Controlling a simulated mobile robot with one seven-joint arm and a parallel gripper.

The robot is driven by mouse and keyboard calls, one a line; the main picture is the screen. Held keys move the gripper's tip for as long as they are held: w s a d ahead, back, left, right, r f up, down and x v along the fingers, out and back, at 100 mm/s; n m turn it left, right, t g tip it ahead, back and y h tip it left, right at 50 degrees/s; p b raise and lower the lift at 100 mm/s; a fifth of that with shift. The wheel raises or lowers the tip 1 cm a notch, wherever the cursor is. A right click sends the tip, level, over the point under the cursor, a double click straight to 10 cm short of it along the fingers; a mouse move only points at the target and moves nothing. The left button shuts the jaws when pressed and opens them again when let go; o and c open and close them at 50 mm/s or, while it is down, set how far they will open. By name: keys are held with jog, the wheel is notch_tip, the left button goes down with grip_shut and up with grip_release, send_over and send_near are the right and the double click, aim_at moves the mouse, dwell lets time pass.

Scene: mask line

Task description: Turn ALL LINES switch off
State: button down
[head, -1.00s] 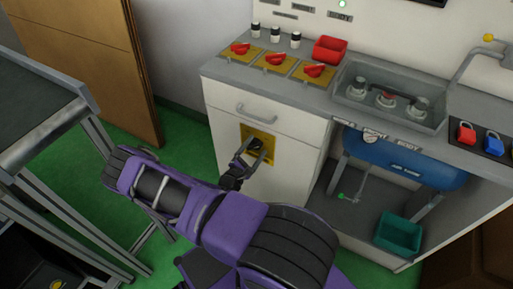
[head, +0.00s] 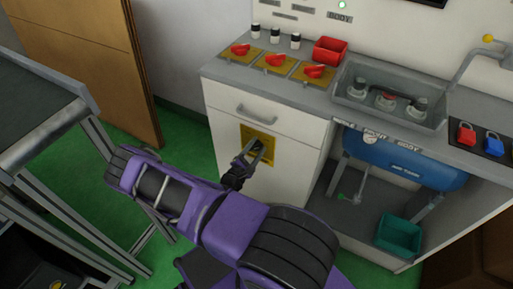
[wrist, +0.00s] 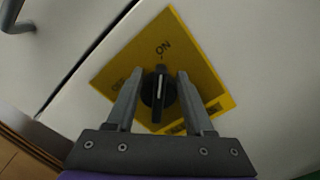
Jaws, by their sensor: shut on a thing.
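The ALL LINES switch is a black rotary knob (wrist: 158,92) with a white line, on a yellow plate (wrist: 200,55) on the white cabinet front. In the wrist view the white line points toward the ON mark; an OFF mark sits to the left. My gripper (wrist: 161,76) has one finger on each side of the knob and is shut on it. In the head view my gripper (head: 256,150) reaches the yellow plate (head: 268,135) and mostly hides the knob. The lettering low on the plate is partly covered by a finger.
A drawer handle (head: 257,114) sits above the plate. A blue air tank (head: 400,160) and a teal bin (head: 398,234) are at right. A grey table (head: 45,120) stands at left.

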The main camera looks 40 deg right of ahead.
jog(key=shift+w+a+n, duration=0.1)
jog(key=shift+w+n, duration=0.05)
jog(key=shift+n, duration=0.25)
jog(key=n, duration=0.3)
jog(key=shift+w+a+r+n, duration=0.1)
jog(key=shift+w+a+n, duration=0.05)
jog(key=shift+w+n, duration=0.2)
jog(key=n, duration=0.4)
jog(key=shift+w+a+n, duration=0.15)
jog(key=shift+w+n, duration=0.1)
jog(key=shift+w, duration=0.05)
jog(key=shift+w+a+f+n+b, duration=0.1)
jog(key=shift+w+n, duration=0.1)
jog(key=shift+n, duration=1.3)
jog(key=shift+w+a+f+n+b, duration=0.1)
jog(key=shift+w+f+n, duration=0.05)
jog(key=shift+n, duration=1.35)
jog(key=shift+w+a+f+n+b, duration=0.1)
jog(key=shift+w+n, duration=0.1)
jog(key=shift+n, duration=1.3)
